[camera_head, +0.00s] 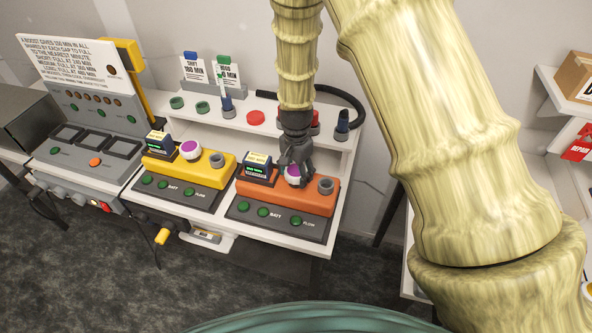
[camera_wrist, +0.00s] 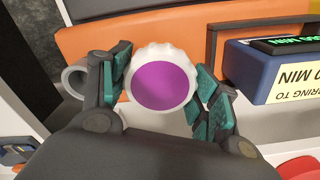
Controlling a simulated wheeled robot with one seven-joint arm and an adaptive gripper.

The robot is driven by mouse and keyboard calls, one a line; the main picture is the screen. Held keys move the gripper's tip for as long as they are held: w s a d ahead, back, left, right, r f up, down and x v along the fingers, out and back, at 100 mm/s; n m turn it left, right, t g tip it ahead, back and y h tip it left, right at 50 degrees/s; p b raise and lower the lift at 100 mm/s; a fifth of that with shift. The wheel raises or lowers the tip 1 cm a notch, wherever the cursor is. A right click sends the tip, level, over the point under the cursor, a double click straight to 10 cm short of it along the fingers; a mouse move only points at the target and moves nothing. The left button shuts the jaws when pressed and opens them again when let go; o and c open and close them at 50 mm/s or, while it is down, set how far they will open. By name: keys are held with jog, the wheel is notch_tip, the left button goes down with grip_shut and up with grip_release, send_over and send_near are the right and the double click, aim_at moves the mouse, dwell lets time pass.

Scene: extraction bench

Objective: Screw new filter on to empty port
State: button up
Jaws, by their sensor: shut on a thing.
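In the wrist view, a round white ribbed filter with a purple top (camera_wrist: 163,86) sits between the two fingers of my gripper (camera_wrist: 165,88). The fingers are shut on its sides. In the head view, my gripper (camera_head: 293,165) points down over the orange unit (camera_head: 315,198), and the white and purple filter (camera_head: 292,175) shows just under the fingers. It is at the middle of the unit's top; whether it is seated on a port there cannot be told. A grey open port (camera_head: 325,185) is on the unit's right end; it also shows in the wrist view (camera_wrist: 75,82).
A dark cartridge (camera_head: 260,165) stands on the orange unit's left. The yellow unit (camera_head: 215,182) to the left bears another purple-topped filter (camera_head: 190,149) and a grey port (camera_head: 217,160). Red, green and blue pieces line the back shelf (camera_head: 240,122).

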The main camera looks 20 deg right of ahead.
jog(key=m+p, duration=0.1)
jog(key=m, duration=0.3)
jog(key=shift+r, duration=0.1)
jog(key=shift+m, duration=0.4)
jog(key=o, duration=1.2)
